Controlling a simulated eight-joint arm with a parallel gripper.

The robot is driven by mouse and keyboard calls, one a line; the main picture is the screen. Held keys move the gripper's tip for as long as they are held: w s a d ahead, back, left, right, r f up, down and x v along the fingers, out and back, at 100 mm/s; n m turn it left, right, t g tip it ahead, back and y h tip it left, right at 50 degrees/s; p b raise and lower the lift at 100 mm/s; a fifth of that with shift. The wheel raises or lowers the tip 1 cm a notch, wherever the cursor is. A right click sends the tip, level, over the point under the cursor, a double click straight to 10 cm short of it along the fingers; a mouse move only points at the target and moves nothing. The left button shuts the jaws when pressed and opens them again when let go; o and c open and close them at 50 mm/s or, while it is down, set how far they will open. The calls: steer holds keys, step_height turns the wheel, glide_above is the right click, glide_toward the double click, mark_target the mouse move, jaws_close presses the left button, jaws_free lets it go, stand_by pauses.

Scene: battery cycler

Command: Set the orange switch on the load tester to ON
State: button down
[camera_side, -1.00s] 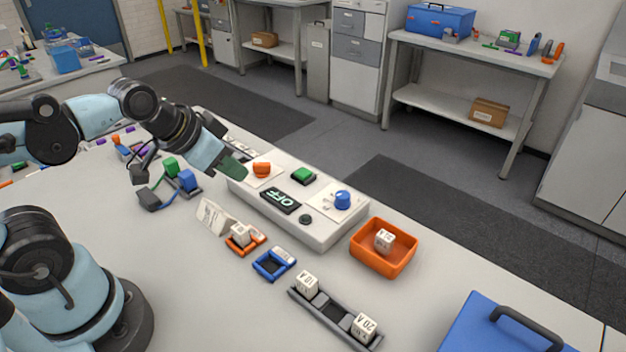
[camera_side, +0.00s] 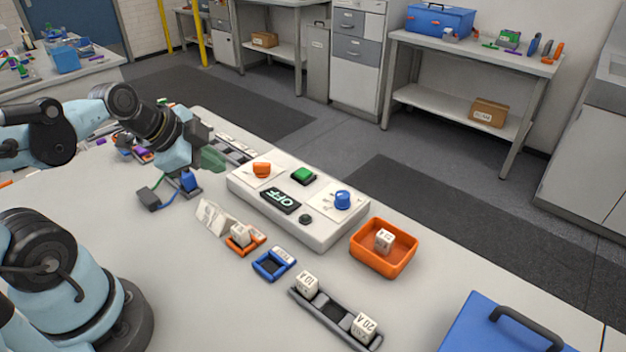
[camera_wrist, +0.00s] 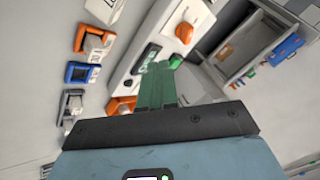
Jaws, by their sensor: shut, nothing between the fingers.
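The load tester (camera_side: 322,230) is a long white box on the table, and its display (camera_side: 281,200) reads OFF. The orange switch (camera_side: 262,170) sits on a white plate at its far left end, beside a green button (camera_side: 303,176). A blue knob (camera_side: 343,200) is at the right end. My gripper (camera_side: 213,159) has green fingers, which are shut and empty. It hovers to the left of the orange switch, apart from it. In the wrist view the orange switch (camera_wrist: 184,32) lies beyond the fingertips (camera_wrist: 158,70), up and to the right.
An orange-framed holder (camera_side: 240,247), a blue-framed holder (camera_side: 268,268) and a dark rail (camera_side: 322,306) with white blocks stand in front of the tester. An orange tray (camera_side: 390,264) is at its right. A blue and green device (camera_side: 186,184) with cables is below my gripper.

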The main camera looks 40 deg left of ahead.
mark_target(262, 168)
steer(key=shift+x, duration=4.95)
steer(key=shift+w+a, duration=0.6)
steer(key=shift+w, duration=0.2)
steer(key=shift+w+a, duration=0.6)
steer(key=shift+w, duration=0.15)
